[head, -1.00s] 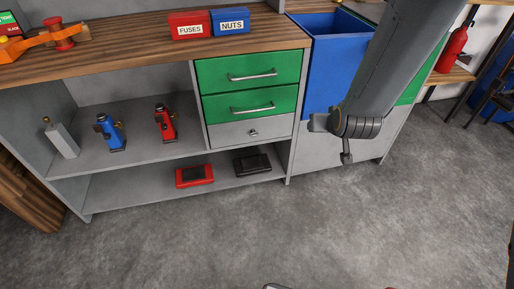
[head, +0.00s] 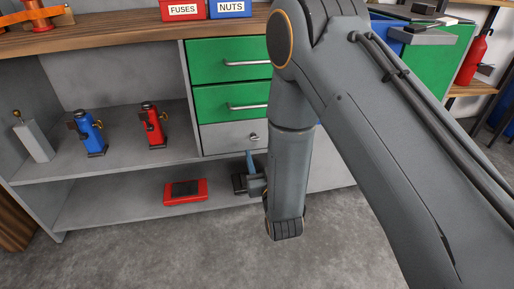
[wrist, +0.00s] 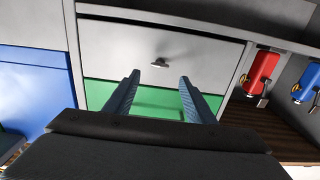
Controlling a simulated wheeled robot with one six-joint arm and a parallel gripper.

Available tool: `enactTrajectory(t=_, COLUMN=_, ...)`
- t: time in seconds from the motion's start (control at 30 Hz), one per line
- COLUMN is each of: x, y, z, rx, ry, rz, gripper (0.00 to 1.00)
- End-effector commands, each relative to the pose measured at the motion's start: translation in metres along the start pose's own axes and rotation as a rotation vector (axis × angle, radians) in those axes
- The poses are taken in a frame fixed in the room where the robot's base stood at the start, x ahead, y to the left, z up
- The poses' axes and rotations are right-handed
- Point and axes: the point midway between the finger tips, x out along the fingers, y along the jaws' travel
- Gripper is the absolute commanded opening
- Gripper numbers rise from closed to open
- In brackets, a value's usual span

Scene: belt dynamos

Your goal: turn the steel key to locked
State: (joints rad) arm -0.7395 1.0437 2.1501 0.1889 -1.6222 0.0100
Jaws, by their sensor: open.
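The steel key (head: 254,137) sits in the lock on the front of the grey drawer (head: 222,136), below two green drawers. In the wrist view, where the scene is upside down, the key (wrist: 160,63) stands out from the grey drawer face near the picture's middle. My gripper (wrist: 159,76) is open and empty, its two blue-grey fingers pointing toward the drawer. The key shows just beyond and between the fingertips, apart from them. In the head view my gripper (head: 251,158) is partly hidden by my arm, just below the key.
A red case (head: 185,191) and a partly hidden black case lie on the low shelf. A blue bottle jack (head: 90,135) and a red one (head: 152,126) stand on the shelf left of the drawers. The green drawers' handles (head: 247,106) stick out above the key. Floor in front is clear.

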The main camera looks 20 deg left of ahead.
Motion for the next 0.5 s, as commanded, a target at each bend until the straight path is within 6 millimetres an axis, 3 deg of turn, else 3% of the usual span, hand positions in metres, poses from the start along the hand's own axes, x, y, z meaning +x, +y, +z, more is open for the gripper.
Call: enactTrajectory(t=0.5, x=0.068, y=0.001, z=0.0, rx=0.0, ry=0.002, rz=0.002, gripper=0.5)
